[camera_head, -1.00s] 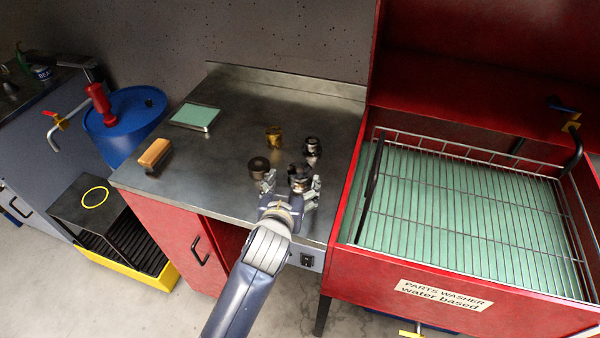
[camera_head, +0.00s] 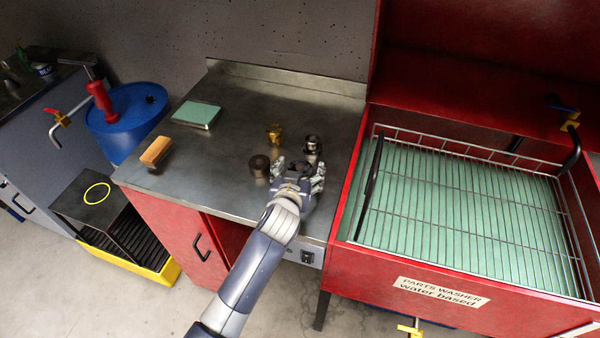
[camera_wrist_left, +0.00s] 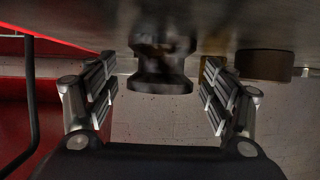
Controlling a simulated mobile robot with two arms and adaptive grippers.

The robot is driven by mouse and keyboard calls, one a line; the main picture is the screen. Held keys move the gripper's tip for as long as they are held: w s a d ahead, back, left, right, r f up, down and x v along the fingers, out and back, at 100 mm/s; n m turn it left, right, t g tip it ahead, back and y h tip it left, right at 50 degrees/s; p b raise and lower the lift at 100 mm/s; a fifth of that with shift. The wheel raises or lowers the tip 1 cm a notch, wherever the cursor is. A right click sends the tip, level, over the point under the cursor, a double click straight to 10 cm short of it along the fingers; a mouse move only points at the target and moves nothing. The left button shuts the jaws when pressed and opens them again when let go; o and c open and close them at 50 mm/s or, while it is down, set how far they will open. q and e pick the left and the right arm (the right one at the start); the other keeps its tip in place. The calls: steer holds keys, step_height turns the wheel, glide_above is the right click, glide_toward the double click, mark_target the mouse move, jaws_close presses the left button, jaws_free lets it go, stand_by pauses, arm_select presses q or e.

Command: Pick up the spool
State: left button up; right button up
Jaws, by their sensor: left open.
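The spool (camera_wrist_left: 162,68), dark with a narrow waist and wider ends, shows in the left wrist view, in line with the space between my fingers. That view is upside down, with the worktop along the top. My left gripper (camera_wrist_left: 160,98) is open, one finger on each side of the spool's outline. I cannot tell whether a finger touches it. In the head view my left gripper (camera_head: 298,172) is low over the front right of the metal worktop (camera_head: 225,185) and hides most of what is between its fingers. My right gripper is not in view.
A dark round part (camera_head: 259,166) stands close left of the gripper. A brass part (camera_head: 274,133) and a dark shiny part (camera_head: 312,146) stand behind it. A brush (camera_head: 156,152) and a green-topped pad (camera_head: 196,114) lie left. The red parts washer (camera_head: 340,235) is at right.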

arm_select(q)
steer(key=c, duration=1.3)
steer(key=shift+r, duration=0.15)
